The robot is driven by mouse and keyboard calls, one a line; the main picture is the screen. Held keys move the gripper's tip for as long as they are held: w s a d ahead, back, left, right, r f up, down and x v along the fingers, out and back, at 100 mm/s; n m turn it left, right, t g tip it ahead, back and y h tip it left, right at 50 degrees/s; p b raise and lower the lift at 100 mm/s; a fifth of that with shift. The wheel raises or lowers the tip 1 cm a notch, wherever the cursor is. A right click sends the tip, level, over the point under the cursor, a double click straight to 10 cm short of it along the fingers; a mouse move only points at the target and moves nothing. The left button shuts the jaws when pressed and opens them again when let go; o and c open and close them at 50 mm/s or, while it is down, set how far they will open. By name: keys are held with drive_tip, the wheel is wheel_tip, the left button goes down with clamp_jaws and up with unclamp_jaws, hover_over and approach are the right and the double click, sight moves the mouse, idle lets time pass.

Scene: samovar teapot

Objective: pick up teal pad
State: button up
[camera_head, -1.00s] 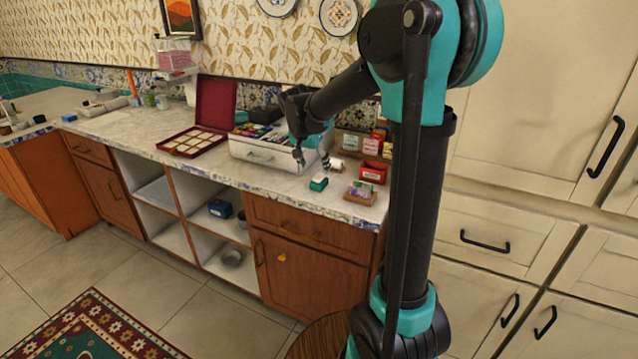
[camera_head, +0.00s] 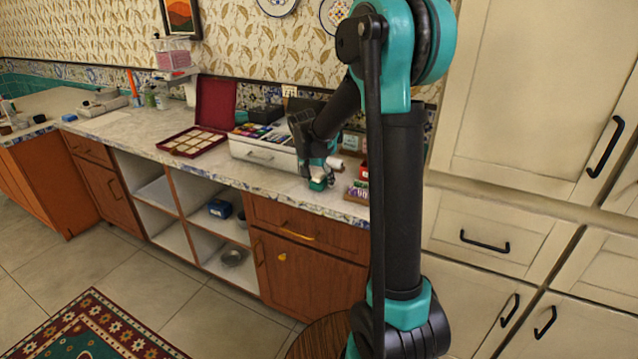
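The teal pad (camera_head: 317,185) is a small teal block on the marble counter, near its front edge, right of the white drawer box. My gripper (camera_head: 319,178) points down right at the pad, and its fingertips overlap the pad's upper part in the picture. The pad is partly hidden by the fingers. The gripper is small and dark here, so I cannot tell whether the fingers are closed on the pad or only around or above it.
The white drawer box (camera_head: 262,152) with colourful packets stands just left of my gripper. A white roll (camera_head: 335,162) is close behind. A small tray of packets (camera_head: 357,192) lies to the right, partly behind my arm. An open red case (camera_head: 193,142) lies further left.

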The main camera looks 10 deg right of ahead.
sight(319, 175)
drive_tip(key=c, duration=1.2)
drive_tip(key=shift+r, duration=0.1)
wheel_tip(319, 175, up, 20)
drive_tip(key=shift+f, duration=0.1)
